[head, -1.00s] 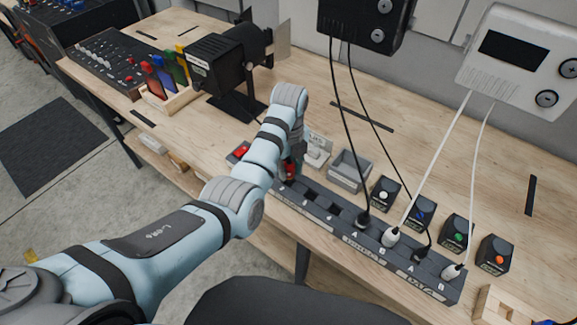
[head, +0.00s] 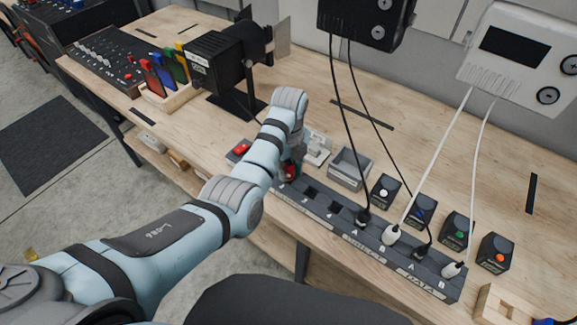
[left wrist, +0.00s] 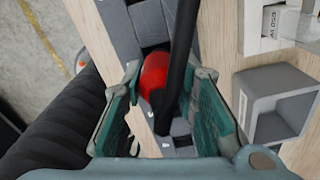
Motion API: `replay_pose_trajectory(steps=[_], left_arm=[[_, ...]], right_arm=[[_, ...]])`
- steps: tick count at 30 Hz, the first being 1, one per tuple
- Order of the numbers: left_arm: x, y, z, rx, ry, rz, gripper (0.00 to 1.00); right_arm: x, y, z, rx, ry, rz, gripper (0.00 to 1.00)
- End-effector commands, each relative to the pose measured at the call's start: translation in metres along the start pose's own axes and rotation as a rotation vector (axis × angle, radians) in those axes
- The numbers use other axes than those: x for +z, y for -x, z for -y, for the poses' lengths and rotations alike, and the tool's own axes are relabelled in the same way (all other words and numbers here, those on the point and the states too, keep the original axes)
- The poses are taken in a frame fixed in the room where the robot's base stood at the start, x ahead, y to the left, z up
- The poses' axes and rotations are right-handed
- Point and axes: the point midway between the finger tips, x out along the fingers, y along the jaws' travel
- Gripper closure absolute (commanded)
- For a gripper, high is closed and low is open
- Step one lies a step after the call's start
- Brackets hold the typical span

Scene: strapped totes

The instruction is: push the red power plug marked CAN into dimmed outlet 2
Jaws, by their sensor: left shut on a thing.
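My left gripper (head: 290,166) is shut on the red power plug (head: 290,173), at the left end of the dark outlet strip (head: 345,219). In the left wrist view, the red plug (left wrist: 154,74) sits between the green fingers (left wrist: 168,82), and a thick black cord crosses over it. The plug's marking cannot be read. The plug is over or at the strip near the number 2; the outlet under it is hidden, so I cannot tell how far in it is. Outlets 3 (head: 311,192) and 4 (head: 335,207) look empty. My right gripper is not in view.
Black and white plugs (head: 391,235) fill the strip's right part. A grey open bin (head: 350,168) and several small button boxes (head: 386,191) stand behind the strip. A red-buttoned box (head: 239,149) and a black lamp (head: 220,65) are to the left.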

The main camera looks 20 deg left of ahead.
Motion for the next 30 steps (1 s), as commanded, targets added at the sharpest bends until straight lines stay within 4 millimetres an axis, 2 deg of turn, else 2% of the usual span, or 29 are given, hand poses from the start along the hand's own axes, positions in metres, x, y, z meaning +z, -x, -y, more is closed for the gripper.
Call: replay_pose_trajectory(steps=[21, 22, 24, 26, 30], left_arm=[[0.0, -0.019, 0.0, 0.0, 0.0, 0.0, 1.0], [0.0, -0.019, 0.0, 0.0, 0.0, 0.0, 0.72], [0.0, -0.019, 0.0, 0.0, 0.0, 0.0, 0.61], [0.0, -0.018, 0.0, 0.0, 0.0, 0.0, 0.51], [0.0, -0.018, 0.0, -0.001, 0.0, 0.0, 0.5]], right_arm=[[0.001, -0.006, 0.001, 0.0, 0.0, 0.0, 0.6], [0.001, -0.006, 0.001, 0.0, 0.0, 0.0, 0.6], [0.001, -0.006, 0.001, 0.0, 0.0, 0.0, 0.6], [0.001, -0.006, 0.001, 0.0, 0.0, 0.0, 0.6], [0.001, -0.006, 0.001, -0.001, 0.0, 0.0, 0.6]])
